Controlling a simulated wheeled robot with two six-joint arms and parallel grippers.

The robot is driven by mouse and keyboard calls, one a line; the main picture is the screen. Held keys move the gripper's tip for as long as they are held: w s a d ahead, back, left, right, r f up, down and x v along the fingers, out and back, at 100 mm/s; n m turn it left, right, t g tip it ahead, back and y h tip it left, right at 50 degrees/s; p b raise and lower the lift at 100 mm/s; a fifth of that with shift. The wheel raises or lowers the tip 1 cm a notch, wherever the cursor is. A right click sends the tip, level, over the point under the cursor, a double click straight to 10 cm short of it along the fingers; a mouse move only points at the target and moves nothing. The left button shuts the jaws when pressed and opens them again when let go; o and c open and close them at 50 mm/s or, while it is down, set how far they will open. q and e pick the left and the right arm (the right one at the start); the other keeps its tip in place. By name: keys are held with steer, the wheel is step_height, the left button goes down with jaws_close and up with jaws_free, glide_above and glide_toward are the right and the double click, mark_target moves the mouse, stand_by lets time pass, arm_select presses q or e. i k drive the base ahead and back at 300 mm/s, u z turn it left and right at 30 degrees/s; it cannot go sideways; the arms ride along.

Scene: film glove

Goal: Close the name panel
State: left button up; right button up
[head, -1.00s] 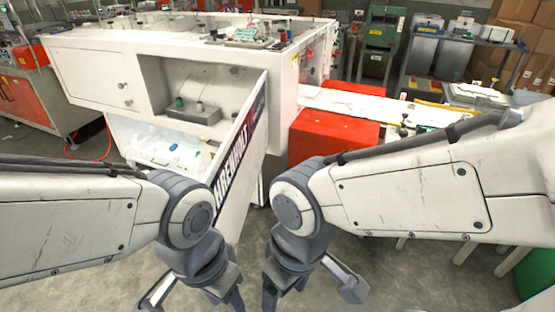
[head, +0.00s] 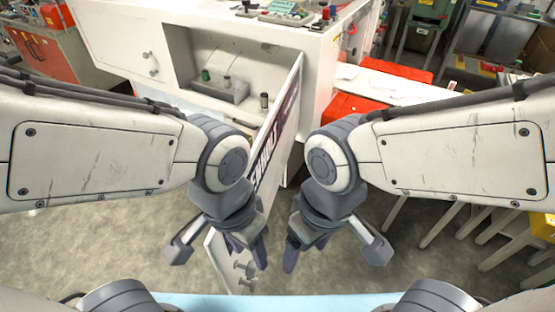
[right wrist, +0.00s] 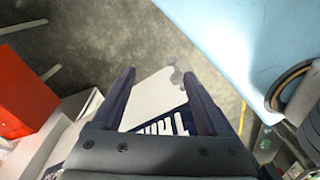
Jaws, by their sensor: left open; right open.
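The name panel (head: 271,152) is a white door with a dark strip of white lettering. It stands swung out from the white machine (head: 330,70), with the recess behind it exposed. My left gripper (head: 247,258) is open and hangs low, overlapping the panel's near end in the head view. My right gripper (head: 305,255) is open and empty, just right of the panel. In the right wrist view the panel (right wrist: 150,92) shows beyond and between the open fingers (right wrist: 158,80); contact cannot be told. Silver knobs (head: 246,270) show at the panel's near lower end.
A grey block with small cylinders (head: 222,90) sits in the recess. Red boxes (head: 350,108) and a white bench (head: 385,82) stand right of the machine. Wooden stools (head: 500,235) are at the right. The floor beside the panel is clear.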

mark_target(271, 151)
steer(key=u, duration=0.1)
steer(key=k, duration=0.85)
steer(key=u, duration=0.65)
